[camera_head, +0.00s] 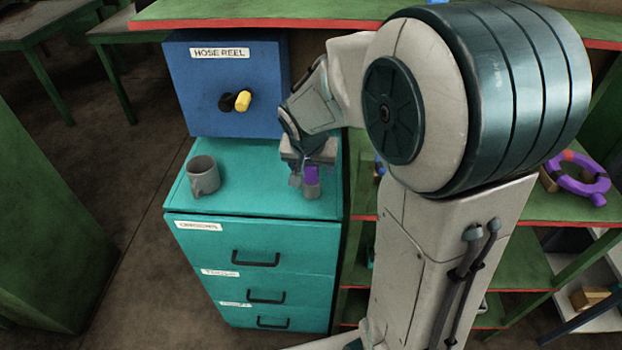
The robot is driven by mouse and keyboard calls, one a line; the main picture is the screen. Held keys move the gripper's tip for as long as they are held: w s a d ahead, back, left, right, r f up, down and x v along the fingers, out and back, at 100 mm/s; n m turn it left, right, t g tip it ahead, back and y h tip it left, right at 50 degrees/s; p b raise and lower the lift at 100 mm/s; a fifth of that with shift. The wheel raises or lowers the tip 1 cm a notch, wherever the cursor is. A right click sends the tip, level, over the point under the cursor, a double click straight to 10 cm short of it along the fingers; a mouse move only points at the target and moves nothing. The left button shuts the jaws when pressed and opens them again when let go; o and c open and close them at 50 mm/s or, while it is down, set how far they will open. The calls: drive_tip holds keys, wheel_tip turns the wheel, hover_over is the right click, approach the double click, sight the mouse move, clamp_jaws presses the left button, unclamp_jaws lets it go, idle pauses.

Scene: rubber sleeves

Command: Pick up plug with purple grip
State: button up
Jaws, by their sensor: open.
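The plug with the purple grip (311,176) stands upright on top of the teal drawer cabinet, near its right edge. Its upper part is purple and its lower part is grey. My gripper (305,180) is open and points down at the plug, with one finger showing just left of it. The other finger is hard to make out, so I cannot tell whether the plug is fully between the fingers. My wrist hides the space just above and behind the plug.
A grey mug (203,176) stands on the left of the teal cabinet (250,207). Behind is a blue box (205,95) labelled hose reel, with a yellow knob (243,101). Green shelves on the right hold a purple ring (577,184). The cabinet top between mug and plug is clear.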

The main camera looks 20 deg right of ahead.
sight(312, 174)
drive_tip(key=shift+p+x, duration=0.55)
drive_tip(key=shift+x, duration=2.1)
drive_tip(key=shift+a, duration=0.1)
drive_tip(key=shift+w, duration=0.1)
drive_tip(key=c, duration=1.2)
